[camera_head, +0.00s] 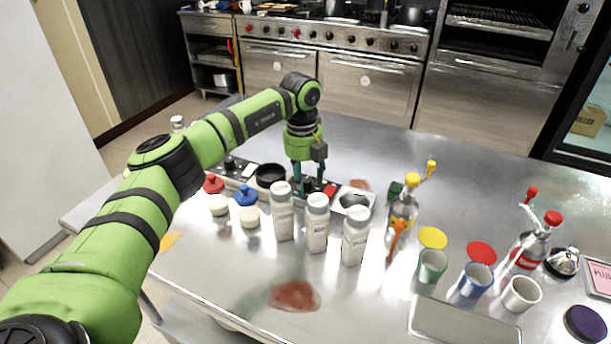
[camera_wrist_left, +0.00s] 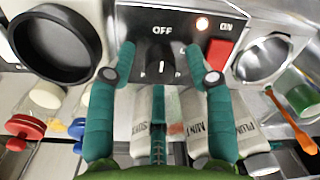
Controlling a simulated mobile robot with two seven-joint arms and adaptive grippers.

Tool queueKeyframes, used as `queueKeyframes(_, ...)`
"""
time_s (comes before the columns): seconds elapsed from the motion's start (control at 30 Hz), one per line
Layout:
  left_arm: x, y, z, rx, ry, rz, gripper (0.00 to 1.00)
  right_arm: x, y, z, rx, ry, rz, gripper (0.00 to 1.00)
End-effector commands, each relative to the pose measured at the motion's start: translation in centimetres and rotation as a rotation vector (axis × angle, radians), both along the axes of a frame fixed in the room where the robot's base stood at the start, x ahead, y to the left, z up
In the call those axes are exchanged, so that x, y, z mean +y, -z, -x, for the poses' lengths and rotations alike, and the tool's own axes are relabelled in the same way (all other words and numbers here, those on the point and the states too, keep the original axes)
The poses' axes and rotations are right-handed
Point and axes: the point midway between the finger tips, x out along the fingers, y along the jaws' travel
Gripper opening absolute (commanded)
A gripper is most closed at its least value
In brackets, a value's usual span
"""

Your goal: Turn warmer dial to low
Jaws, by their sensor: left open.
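The warmer dial (camera_wrist_left: 162,68) is a black knob with a white pointer line, on a dark panel under the word OFF. The line stands upright in the left wrist view, in line with OFF; no low mark is readable. My left gripper (camera_head: 307,183) reaches down over the panel from behind the white bottles.
A black round dish (camera_head: 270,175) is left of the panel and a metal cup (camera_head: 354,197) right. Three white labelled bottles (camera_head: 317,222) stand close in front. Capped glass bottles (camera_head: 402,212) and coloured cups (camera_head: 432,265) fill the right side. The counter behind is mostly clear.

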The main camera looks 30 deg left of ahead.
Motion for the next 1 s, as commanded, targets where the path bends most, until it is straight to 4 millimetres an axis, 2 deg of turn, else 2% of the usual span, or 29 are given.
queueKeyframes(0.1,-0.02,0.01,0.00,0.000,0.000,0.000,0.53,-0.03,0.02,-0.08,-0.001,0.000,0.001,0.00)
queueKeyframes(0.23,-0.02,0.00,0.00,0.000,0.000,0.000,0.01,-0.04,0.02,-0.18,-0.002,0.000,0.001,0.00)
queueKeyframes(0.67,-0.09,0.06,0.08,0.004,0.037,0.002,0.00,-0.06,-0.02,-0.34,-0.004,0.000,0.001,0.00)
queueKeyframes(1.0,-0.10,0.08,0.08,0.006,0.255,0.003,0.00,-0.07,-0.22,-0.36,-0.005,0.000,0.001,0.00)
